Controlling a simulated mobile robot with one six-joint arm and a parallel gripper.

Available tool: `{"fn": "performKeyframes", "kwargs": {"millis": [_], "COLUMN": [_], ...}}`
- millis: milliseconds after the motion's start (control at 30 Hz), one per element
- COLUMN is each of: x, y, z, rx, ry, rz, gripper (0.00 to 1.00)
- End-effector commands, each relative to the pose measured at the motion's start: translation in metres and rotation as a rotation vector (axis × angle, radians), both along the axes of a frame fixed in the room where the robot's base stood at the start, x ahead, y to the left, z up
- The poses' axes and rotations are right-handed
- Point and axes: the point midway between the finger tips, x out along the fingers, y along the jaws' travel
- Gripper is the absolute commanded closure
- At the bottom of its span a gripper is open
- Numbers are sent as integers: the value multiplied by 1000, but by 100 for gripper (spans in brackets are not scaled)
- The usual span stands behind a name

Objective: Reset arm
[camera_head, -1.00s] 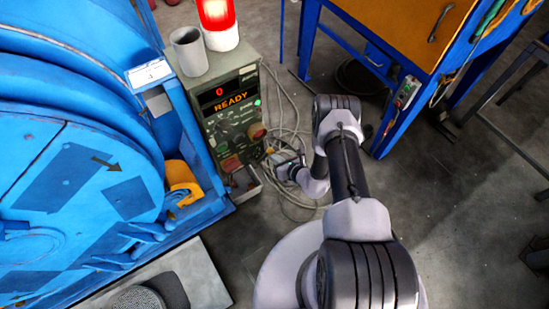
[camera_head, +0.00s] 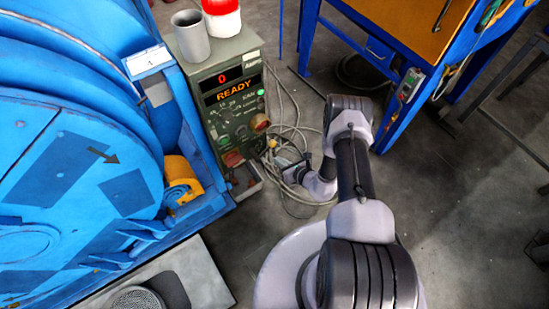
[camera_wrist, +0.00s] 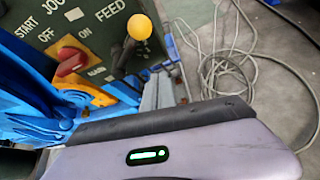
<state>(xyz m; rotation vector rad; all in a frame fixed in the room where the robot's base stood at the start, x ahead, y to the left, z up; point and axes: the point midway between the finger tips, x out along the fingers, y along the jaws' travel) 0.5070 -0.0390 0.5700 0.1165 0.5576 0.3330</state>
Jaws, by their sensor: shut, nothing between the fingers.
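My arm reaches from the bottom right of the head view, over the floor, to the control box. My gripper (camera_head: 293,174) is small and partly hidden there, just right of the lower part of the green control box (camera_head: 252,143). It is shut and holds nothing. The box's display (camera_head: 228,93) reads "0" and "READY". In the wrist view, my gripper's pale body with a green light fills the bottom. Beyond it are a red switch (camera_wrist: 71,60) on a yellow plate and a lever with a yellow knob (camera_wrist: 139,26).
The large blue drum machine (camera_head: 70,170) stands left of the box. A grey cup (camera_head: 190,37) and a red-topped beacon (camera_head: 221,20) stand on the box. Loose cables (camera_head: 297,137) lie on the floor beside it.

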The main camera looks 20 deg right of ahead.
Motion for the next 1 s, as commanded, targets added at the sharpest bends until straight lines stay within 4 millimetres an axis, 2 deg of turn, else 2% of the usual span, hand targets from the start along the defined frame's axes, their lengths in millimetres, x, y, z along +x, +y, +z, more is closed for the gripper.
{"fn": "performKeyframes", "kwargs": {"millis": [33, 100, 300, 500, 567, 667, 733, 767, 800, 867, 900, 967, 1000], "x": [-12, -29, -61, -66, -58, -26, -5, 0, 1, -6, -19, -44, -65], "y": [-6, -10, -18, -19, -17, -2, 22, 34, 52, 79, 96, 117, 128], "z": [24, 36, 51, 54, 66, 125, 192, 223, 262, 322, 359, 406, 434], "rx": [2, 2, 0, -1, -5, -27, -64, -86, -122, -196, -257, -367, -452], "ry": [0, -1, -2, -6, -24, -104, -183, -217, -258, -319, -356, -402, -430], "rz": [-6, -7, -4, 2, 32, 184, 365, 452, 570, 758, 886, 1069, 1185], "gripper": [100, 100, 100, 100, 100, 100, 100, 100, 100, 100, 100, 100, 100]}}
